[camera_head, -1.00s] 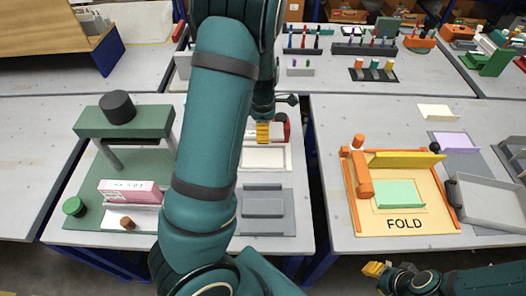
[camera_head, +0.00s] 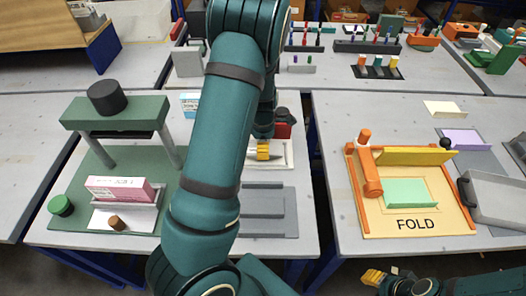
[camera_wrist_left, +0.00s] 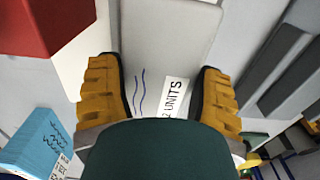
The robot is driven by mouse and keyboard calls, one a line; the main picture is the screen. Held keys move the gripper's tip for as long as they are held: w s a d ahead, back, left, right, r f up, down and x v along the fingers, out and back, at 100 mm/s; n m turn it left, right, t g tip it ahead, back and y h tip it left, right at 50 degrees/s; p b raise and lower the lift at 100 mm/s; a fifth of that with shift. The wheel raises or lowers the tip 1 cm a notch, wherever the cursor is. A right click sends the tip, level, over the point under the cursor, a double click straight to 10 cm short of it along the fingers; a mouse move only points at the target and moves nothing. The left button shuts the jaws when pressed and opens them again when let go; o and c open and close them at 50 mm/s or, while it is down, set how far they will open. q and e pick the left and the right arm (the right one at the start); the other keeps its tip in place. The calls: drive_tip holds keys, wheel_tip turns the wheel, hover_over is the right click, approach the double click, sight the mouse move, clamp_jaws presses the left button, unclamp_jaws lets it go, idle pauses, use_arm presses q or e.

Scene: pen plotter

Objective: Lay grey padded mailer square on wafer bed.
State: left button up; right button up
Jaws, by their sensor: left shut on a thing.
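The grey padded mailer (camera_wrist_left: 165,30) lies between the yellow fingers of my left gripper (camera_wrist_left: 165,92) in the left wrist view. It is pale grey, with blue wavy lines and a white label reading "UNITS". My wrist hides its near part. In the head view my left gripper (camera_head: 263,151), shut on the mailer, is low over a pale, white-edged plate (camera_head: 286,161), which looks like the wafer bed. I cannot tell whether the mailer touches the plate or sits square on it. My right gripper (camera_head: 373,277) is at the bottom edge; its opening is unclear.
A red block (camera_wrist_left: 45,25) stands close behind the left gripper. A blue-and-white box (camera_head: 189,105) is behind and left. A grey ridged fixture (camera_head: 264,224) lies in front. A green press (camera_head: 113,113) with a pink box (camera_head: 120,189) stands left. The orange FOLD board (camera_head: 417,223) is right.

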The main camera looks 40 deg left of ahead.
use_arm(q)
wheel_tip(320, 180, down, 2)
drive_tip(key=shift+f, duration=0.15)
drive_tip(key=o, duration=1.1)
wheel_tip(320, 180, up, 11)
drive_tip(key=p, duration=0.3)
drive_tip(key=shift+w+p, duration=0.1)
drive_tip(key=shift+p, duration=0.2)
drive_tip(key=shift+r, duration=0.6)
